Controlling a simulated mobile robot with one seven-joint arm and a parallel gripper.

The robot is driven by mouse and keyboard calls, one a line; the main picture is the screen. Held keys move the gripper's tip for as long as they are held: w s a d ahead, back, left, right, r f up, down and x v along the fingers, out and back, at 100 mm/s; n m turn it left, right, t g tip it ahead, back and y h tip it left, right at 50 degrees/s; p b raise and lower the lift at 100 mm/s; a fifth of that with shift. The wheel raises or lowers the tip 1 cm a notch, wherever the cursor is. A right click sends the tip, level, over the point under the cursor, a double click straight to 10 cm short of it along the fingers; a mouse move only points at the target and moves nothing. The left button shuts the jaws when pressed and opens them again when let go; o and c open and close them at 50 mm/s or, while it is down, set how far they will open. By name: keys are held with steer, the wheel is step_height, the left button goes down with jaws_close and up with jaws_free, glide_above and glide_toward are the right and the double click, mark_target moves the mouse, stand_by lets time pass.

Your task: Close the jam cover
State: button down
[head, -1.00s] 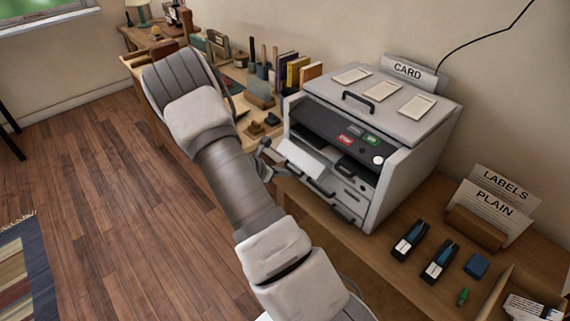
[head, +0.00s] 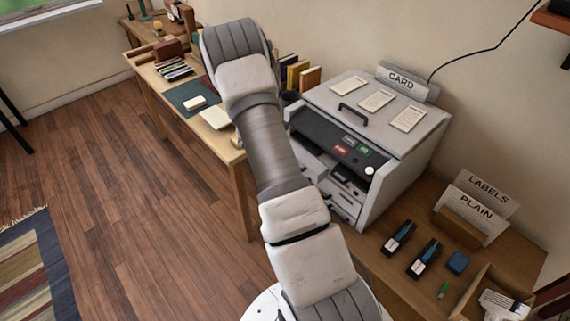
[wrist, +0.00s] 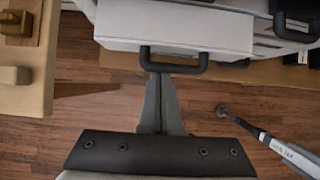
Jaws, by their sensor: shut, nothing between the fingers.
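The grey printer (head: 399,178) stands on the wooden table with a dark open front. A pale panel with a black handle, which looks like the jam cover, sticks out from its front; in the head view my arm hides most of it. In the wrist view this pale panel (wrist: 180,22) fills the top, with its black handle (wrist: 175,68) at its lower edge. My gripper (wrist: 160,78) is shut and empty, its fingertips at the handle's bar; I cannot tell whether they touch. The head view does not show the gripper, hidden behind my arm.
Two black-and-blue cartridges (head: 424,258), a blue block (head: 458,263) and a card stand (head: 461,228) are right of the printer. A second table (head: 245,190) with books stands to the left. A long-handled tool (wrist: 275,143) shows at the wrist view's right.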

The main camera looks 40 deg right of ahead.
steer(key=shift+w+d+r, duration=0.1)
steer(key=shift+d+r, duration=0.2)
steer(key=shift+r, duration=0.15)
steer(key=d+r+p+v, duration=0.1)
steer(key=p+v, duration=0.6)
steer(key=v, duration=0.2)
stand_by(0.3)
steer(key=shift+r, duration=0.2)
